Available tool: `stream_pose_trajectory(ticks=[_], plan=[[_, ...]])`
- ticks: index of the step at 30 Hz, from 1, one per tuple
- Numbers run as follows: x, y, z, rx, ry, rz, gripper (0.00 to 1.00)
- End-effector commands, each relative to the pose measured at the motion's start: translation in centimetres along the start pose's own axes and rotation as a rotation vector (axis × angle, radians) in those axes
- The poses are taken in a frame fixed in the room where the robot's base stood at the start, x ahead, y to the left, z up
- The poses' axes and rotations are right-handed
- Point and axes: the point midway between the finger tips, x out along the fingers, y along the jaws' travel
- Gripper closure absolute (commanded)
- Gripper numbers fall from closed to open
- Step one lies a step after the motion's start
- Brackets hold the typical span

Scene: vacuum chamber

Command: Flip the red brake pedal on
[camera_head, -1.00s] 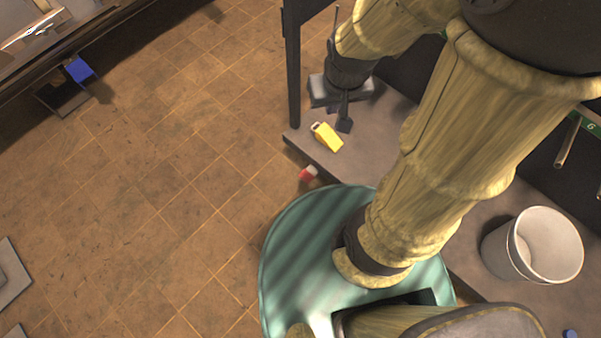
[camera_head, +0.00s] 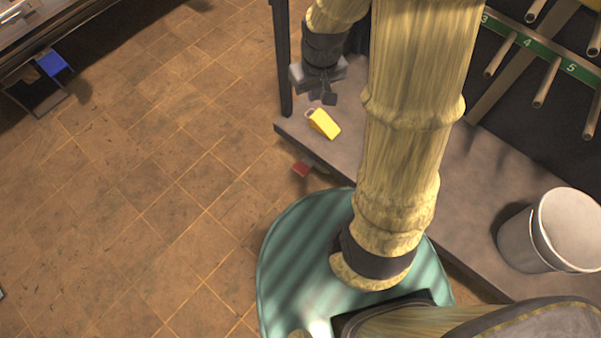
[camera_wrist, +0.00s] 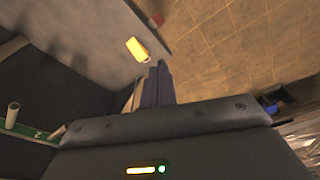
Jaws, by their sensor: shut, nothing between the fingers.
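The red brake pedal (camera_head: 301,169) is small and low, just beyond the left edge of the bench in the head view, close above my green base. Part of it seems hidden by the bench edge. It also shows at the top of the wrist view (camera_wrist: 158,18), beyond the bench edge. My gripper (camera_head: 324,97) is over the bench's far corner, apart from the pedal, with its fingers together and empty. The dark fingers (camera_wrist: 157,76) also show in the wrist view, pointing toward the bench edge.
A yellow object (camera_head: 323,123) lies on the grey bench (camera_head: 345,158) between my gripper and the pedal. A white bucket (camera_head: 520,240) stands at right, before a rack with numbered pegs (camera_head: 530,45). A blue pedal (camera_head: 53,63) is at far left. The tiled floor (camera_head: 150,170) is clear.

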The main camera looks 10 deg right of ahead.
Motion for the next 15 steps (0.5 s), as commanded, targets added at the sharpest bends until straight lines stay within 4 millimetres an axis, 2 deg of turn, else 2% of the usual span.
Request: stream_pose_trajectory(ticks=[1,15], plan=[[3.2,0.1,-0.1,-0.012,-0.007,-0.001,1.00],[19.8,0.8,-2.6,-0.155,-0.059,-0.016,1.00]])
